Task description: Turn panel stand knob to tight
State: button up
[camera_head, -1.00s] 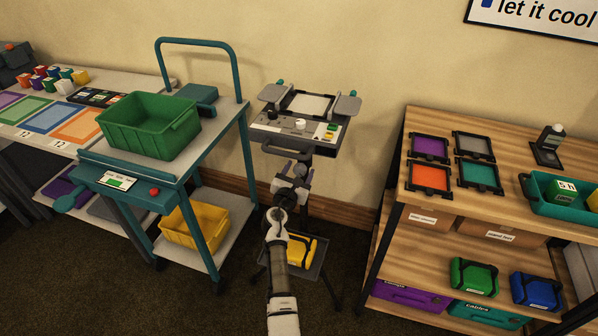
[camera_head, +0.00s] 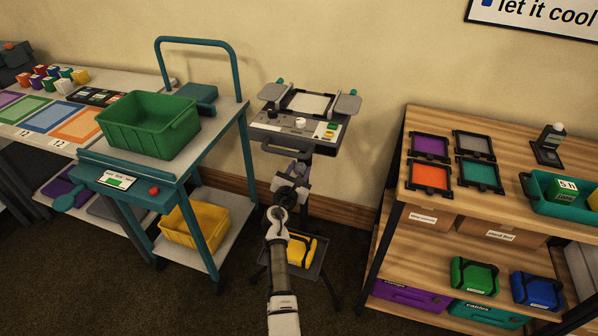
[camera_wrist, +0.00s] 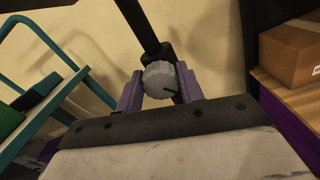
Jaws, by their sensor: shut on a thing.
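The panel stand (camera_head: 302,133) stands upright between the cart and the wooden shelf unit. It carries a grey control panel on a dark pole. Its grey knob (camera_wrist: 159,76), ridged and with a dark pointer line, shows in the wrist view on a dark clamp at the pole. My gripper (camera_wrist: 160,90) is shut on this knob, one finger on each side. The line on the knob points right and slightly down. No tight or loose marking is readable. In the head view my gripper (camera_head: 290,186) is at the pole below the panel and hides the knob.
A teal cart (camera_head: 234,135) with a green bin (camera_head: 150,140) stands close on the left. The wooden shelf unit (camera_head: 400,215) is on the right. A low tray (camera_head: 318,262) with a yellow case (camera_head: 301,250) sits under my arm. The wall is behind the stand.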

jog(key=m+b, duration=0.1)
jog(key=m, duration=0.1)
jog(key=m+b, duration=0.2)
jog(key=shift+f+m, duration=0.2)
jog(key=shift+m, duration=0.2)
jog(key=m+b, duration=0.3)
jog(key=m, duration=0.1)
jog(key=shift+d+f+b, duration=0.1)
jog(key=shift+b, duration=0.25)
jog(key=m+b, duration=0.5)
jog(key=m, duration=0.1)
jog(key=shift+m+b, duration=0.9)
jog(key=shift+m, duration=0.4)
jog(key=o, duration=1)
jog(key=b+v, duration=0.1)
jog(key=v, duration=1.3)
